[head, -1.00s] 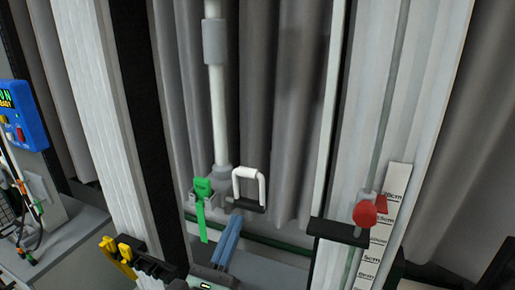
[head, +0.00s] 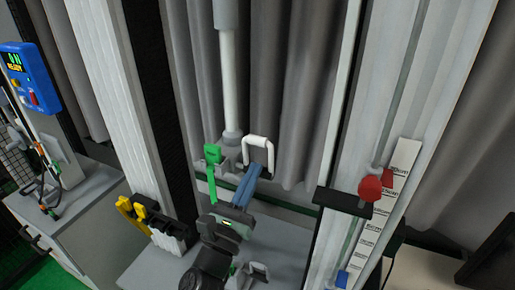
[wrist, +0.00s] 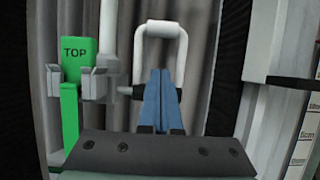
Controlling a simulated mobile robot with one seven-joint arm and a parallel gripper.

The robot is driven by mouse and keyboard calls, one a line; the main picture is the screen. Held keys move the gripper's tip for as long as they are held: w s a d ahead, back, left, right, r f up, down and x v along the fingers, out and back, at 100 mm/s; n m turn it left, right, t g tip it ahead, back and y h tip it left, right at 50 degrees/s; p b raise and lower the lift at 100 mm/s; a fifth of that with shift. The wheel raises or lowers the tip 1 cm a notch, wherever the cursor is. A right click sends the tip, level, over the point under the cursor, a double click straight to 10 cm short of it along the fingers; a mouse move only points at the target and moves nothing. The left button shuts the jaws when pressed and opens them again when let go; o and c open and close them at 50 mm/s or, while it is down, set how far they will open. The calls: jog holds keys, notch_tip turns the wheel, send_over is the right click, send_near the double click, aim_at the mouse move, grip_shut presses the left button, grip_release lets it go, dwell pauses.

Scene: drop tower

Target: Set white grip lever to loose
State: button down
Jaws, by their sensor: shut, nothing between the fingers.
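The white grip lever (head: 258,142) is an upright U-shaped handle on a dark crossbar, beside a green strap. In the wrist view, the lever (wrist: 161,29) stands straight ahead with its loop up. My gripper (head: 262,166) has blue fingers pressed together. Their tips overlap the lower part of the loop, between its two legs. In the wrist view, the fingers (wrist: 160,72) cover the middle of the crossbar. I cannot tell whether they touch the lever. Nothing is between the fingers.
A green "TOP" strap (wrist: 74,62) hangs just left of the lever. A white tube (head: 228,80) rises behind it. A red knob (head: 370,188) and black bracket (head: 342,201) are at right. Yellow clips (head: 133,208) sit lower left, and a blue control box (head: 28,75) is far left.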

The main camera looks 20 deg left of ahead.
jog(key=w+r+p, duration=0.1)
jog(key=r+p, duration=0.1)
jog(key=w+r+p, duration=0.2)
jog(key=shift+w+r+p, duration=0.2)
jog(key=shift+r+p, duration=0.1)
jog(key=shift+p, duration=0.05)
jog(key=shift+s+p, duration=0.3)
jog(key=shift+s+d+f+b, duration=0.15)
jog(key=shift+f+b, duration=0.2)
jog(key=shift+b, duration=0.9)
jog(key=shift+r+t, duration=0.15)
jog(key=shift+t, duration=0.15)
jog(key=shift+b, duration=0.45)
